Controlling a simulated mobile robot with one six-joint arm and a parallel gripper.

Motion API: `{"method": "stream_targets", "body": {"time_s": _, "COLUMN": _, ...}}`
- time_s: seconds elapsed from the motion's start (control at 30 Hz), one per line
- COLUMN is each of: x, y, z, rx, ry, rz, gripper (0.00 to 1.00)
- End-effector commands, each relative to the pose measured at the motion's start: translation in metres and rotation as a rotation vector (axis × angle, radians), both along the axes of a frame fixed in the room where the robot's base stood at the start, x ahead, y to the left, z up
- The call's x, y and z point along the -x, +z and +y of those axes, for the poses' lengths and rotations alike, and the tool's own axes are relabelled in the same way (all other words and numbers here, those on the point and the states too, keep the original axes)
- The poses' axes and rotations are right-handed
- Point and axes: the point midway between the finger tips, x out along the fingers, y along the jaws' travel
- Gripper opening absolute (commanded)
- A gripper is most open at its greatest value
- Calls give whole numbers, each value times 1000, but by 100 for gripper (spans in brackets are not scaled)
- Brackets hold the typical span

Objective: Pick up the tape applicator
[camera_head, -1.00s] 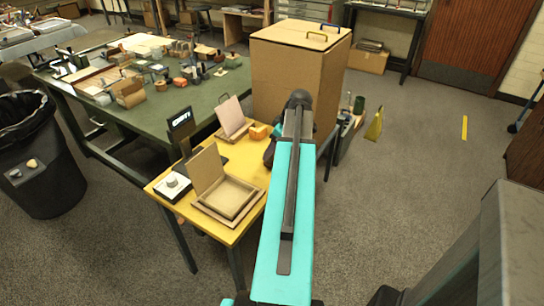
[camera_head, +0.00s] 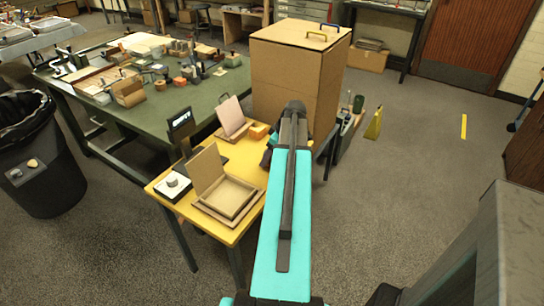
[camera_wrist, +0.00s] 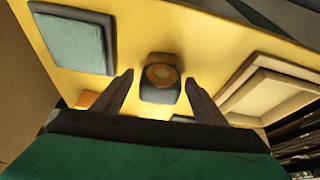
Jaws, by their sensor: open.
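The tape applicator (camera_wrist: 161,94) appears in the wrist view as a small dark body with a round orange-yellow roll, on the yellow table (camera_wrist: 190,30). My gripper (camera_wrist: 159,80) is open, with one finger on each side of the applicator in the picture. No contact shows, and the remaining distance is hard to judge. In the head view my arm hides the gripper's fingers and the applicator; the yellow table (camera_head: 245,165) shows beside the arm.
An open tan box (camera_head: 228,195) stands on the yellow table; a light tray-like frame (camera_wrist: 270,88) shows right in the wrist view. An orange block (camera_head: 259,130) is close by. A large cardboard box (camera_head: 290,75) stands behind. A green table (camera_head: 200,105) is at left.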

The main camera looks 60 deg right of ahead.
Motion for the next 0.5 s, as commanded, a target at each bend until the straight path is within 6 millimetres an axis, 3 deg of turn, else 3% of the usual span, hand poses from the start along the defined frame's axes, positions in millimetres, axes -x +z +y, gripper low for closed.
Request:
{"method": "stream_targets", "body": {"time_s": 0.1, "x": 0, "y": 0, "z": 0, "rx": 0, "ry": 0, "rz": 0, "gripper": 66}}
{"method": "stream_targets", "body": {"time_s": 0.4, "x": 0, "y": 0, "z": 0, "rx": 0, "ry": 1, "rz": 0, "gripper": 18}}
{"method": "stream_targets", "body": {"time_s": 0.5, "x": -1, "y": 0, "z": 0, "rx": 0, "ry": 1, "rz": 0, "gripper": 18}}
